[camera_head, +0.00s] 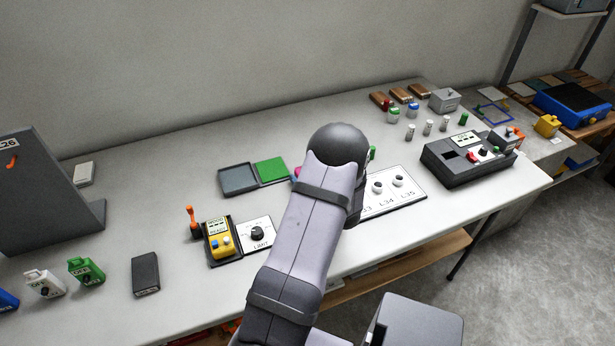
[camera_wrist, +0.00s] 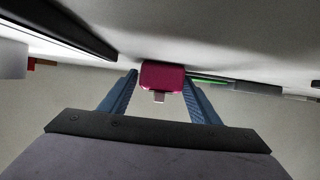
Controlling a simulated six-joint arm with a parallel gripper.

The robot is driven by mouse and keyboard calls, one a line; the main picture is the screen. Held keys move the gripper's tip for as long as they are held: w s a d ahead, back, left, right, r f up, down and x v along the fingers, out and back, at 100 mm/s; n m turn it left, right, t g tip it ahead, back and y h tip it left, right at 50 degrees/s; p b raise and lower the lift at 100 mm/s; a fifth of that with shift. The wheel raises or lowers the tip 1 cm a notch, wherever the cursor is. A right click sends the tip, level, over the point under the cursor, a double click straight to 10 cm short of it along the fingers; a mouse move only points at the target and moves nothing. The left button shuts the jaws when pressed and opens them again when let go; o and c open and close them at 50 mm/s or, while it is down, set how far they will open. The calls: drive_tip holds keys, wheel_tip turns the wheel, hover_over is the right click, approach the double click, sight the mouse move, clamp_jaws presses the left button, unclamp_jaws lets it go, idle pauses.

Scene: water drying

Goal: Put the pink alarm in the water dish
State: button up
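The pink alarm (camera_wrist: 162,77) is a small magenta block with a pale tab, seen in the wrist view between the two blue fingertips of my gripper (camera_wrist: 160,84). The fingers stand either side of it, with a narrow gap on the left; contact on the right is unclear. In the head view only a magenta sliver (camera_head: 296,172) shows, as my arm hides the rest and my gripper.
A green pad (camera_head: 271,170) adjoins the tray. A yellow device (camera_head: 219,240) and a white dial plate (camera_head: 256,234) are in front. A labelled white panel (camera_head: 400,190) and a dark control box (camera_head: 468,160) stand right. Bare table lies behind the tray.

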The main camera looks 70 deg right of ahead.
drive_tip(key=shift+r, duration=0.1)
drive_tip(key=shift+r, duration=0.15)
drive_tip(key=v, duration=1)
drive_tip(key=shift+s+a+r, duration=0.15)
drive_tip(key=shift+s+a, duration=0.05)
drive_tip(key=shift+s, duration=0.1)
drive_tip(key=shift+o, duration=0.5)
drive_tip(key=shift+s+a+r, duration=0.2)
drive_tip(key=shift+s+a, duration=0.1)
drive_tip(key=shift+a, duration=0.15)
